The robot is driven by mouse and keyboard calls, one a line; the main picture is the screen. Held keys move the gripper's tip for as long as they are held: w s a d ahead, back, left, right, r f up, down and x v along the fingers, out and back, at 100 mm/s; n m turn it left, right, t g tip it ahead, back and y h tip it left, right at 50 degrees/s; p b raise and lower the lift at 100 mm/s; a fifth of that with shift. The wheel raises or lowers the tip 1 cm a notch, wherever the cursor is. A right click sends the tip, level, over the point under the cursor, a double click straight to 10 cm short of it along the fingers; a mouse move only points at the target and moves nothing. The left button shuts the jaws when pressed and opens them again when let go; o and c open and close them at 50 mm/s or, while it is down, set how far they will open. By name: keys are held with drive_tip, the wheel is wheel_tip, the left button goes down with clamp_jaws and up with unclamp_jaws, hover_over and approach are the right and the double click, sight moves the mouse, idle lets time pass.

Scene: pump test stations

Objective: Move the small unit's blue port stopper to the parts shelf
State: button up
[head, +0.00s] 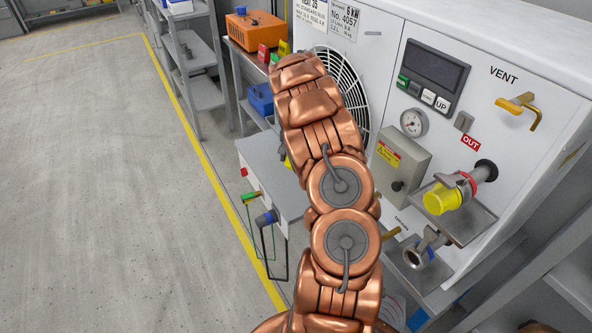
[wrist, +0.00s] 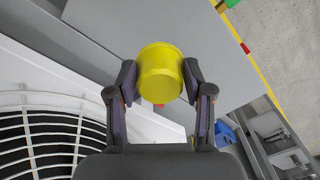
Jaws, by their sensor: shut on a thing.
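My gripper (wrist: 160,88) is shut on a yellow round stopper (wrist: 160,73), over the grey top of the small unit (wrist: 105,20). I cannot tell whether the stopper touches that top. In the head view my arm hides the gripper, and only a sliver of yellow (head: 288,162) shows beside it. The small unit also shows in the head view (head: 262,160), low beside the big white cabinet. A blue stopper (head: 266,217) sits on a port on its front, below a green-handled fitting (head: 251,198). My gripper is apart from this blue stopper.
The big white cabinet (head: 455,80) stands right, with a yellow stopper (head: 443,200) on its OUT port and an uncapped drain port (head: 418,256). Behind stands a shelf with an orange box (head: 254,29) and blue bin (head: 261,98). The floor (head: 90,190) left is clear.

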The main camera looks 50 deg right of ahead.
drive_tip(key=shift+g, duration=0.4)
drive_tip(key=shift+s+a+f, duration=0.1)
drive_tip(key=shift+s+f, duration=0.3)
drive_tip(key=shift+f, duration=1.05)
drive_tip(key=shift+s+a+f, duration=0.1)
drive_tip(key=shift+s+f, duration=0.3)
drive_tip(key=shift+f, duration=1.1)
drive_tip(key=shift+s+f, duration=0.4)
drive_tip(key=shift+f, duration=1.05)
drive_tip(key=shift+f+b, duration=0.4)
drive_tip(key=shift+f, duration=0.05)
drive_tip(key=o, duration=1.4)
drive_tip(key=shift+c, duration=0.2)
wheel_tip(320, 180, up, 11)
drive_tip(key=shift+f, duration=0.15)
drive_tip(key=shift+r, duration=0.7)
